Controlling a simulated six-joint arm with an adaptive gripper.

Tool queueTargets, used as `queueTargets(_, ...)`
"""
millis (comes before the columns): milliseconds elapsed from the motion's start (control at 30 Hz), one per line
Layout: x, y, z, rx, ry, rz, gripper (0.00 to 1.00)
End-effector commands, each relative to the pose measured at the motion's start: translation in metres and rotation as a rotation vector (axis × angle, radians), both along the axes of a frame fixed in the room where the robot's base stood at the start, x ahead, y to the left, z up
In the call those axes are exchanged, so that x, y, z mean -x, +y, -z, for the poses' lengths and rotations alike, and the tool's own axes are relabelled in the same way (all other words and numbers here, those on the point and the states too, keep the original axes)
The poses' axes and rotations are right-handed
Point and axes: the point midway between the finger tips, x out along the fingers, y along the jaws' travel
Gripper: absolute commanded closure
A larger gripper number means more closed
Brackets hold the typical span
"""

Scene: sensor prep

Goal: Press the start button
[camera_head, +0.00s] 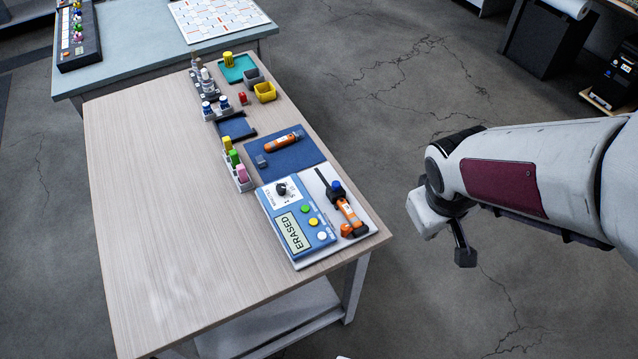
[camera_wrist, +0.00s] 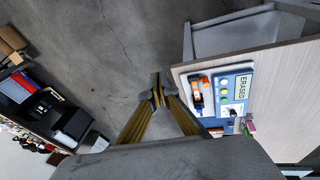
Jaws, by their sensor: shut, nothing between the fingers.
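A blue control panel (camera_head: 276,193) lies on the near right end of the wooden table. Its display (camera_head: 295,231) reads ERASED. Beside the display are a green button (camera_head: 305,208), a yellow button (camera_head: 314,222) and a white button (camera_head: 322,236); I cannot read which is start. A dial (camera_head: 282,189) marked minutes sits at the panel's far end. My gripper (camera_head: 465,257) is off the table, to the right of the panel and apart from it. In the wrist view my gripper (camera_wrist: 158,90) is shut and empty over the floor, with the panel (camera_wrist: 236,82) to its right.
An orange-and-black tool (camera_head: 345,208) lies in a white tray section beside the panel. A blue mat (camera_head: 285,158) holds an orange device (camera_head: 284,142). Bottles, markers and small bins stand along the table (camera_head: 165,200). Floor separates my gripper from the table edge.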

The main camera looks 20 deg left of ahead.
Motion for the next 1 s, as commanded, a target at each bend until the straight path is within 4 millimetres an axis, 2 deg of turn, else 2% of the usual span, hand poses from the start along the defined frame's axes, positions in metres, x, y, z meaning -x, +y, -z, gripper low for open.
queueTargets(567,-0.059,0.078,0.062,0.019,-0.08,-0.363,1.0)
queueTargets(767,-0.074,0.114,0.085,0.001,-0.121,-0.512,1.0)
queueTargets(1000,-0.088,0.169,0.108,-0.054,-0.195,-0.719,1.0)
